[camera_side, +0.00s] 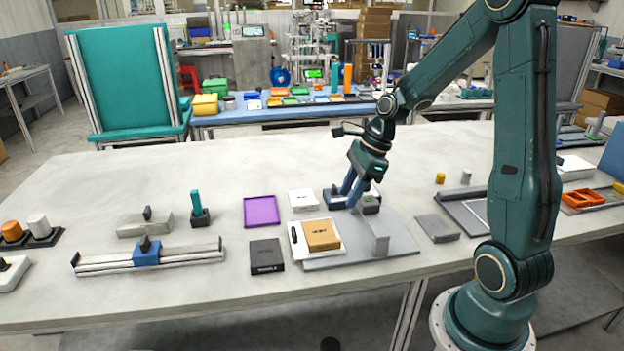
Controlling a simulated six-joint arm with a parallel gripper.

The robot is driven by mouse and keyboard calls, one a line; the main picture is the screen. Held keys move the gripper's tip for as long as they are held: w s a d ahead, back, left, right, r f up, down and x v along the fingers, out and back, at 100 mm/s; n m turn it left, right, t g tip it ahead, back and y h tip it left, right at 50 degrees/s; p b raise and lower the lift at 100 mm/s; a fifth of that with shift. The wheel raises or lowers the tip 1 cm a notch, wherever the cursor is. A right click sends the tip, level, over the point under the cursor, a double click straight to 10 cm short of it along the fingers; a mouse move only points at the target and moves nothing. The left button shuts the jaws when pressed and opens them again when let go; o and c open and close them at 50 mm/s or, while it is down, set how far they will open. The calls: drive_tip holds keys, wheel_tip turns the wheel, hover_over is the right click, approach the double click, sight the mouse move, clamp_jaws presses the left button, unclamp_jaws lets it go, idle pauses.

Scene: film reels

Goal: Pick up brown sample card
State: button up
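The brown sample card (321,235) looks like a flat tan-brown block with small dark print on top. It lies on a white tray or plate (298,240) left of a grey base plate. My gripper (349,202) points down behind and to the right of the card, above the far edge of the grey plate. It is apart from the card. Its two blue fingers show side by side with a narrow gap, and I see nothing held between them. The fingertips partly overlap a dark blue block behind them.
A grey plate (335,261) with an upright grey post (380,235) lies right of the card. A black box (266,256), a purple tray (261,211) and a white box (303,199) are near. A rail with a blue slider (147,252) lies left.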

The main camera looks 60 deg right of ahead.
hover_over(325, 242)
drive_tip(key=s+d, duration=0.2)
drive_tip(key=shift+w+f, duration=0.2)
drive_tip(key=shift+f, duration=3.75)
drive_tip(key=shift+a+f, duration=0.1)
drive_tip(key=shift+f, duration=0.05)
drive_tip(key=shift+x, duration=2.45)
drive_tip(key=shift+c, duration=0.5)
clamp_jaws()
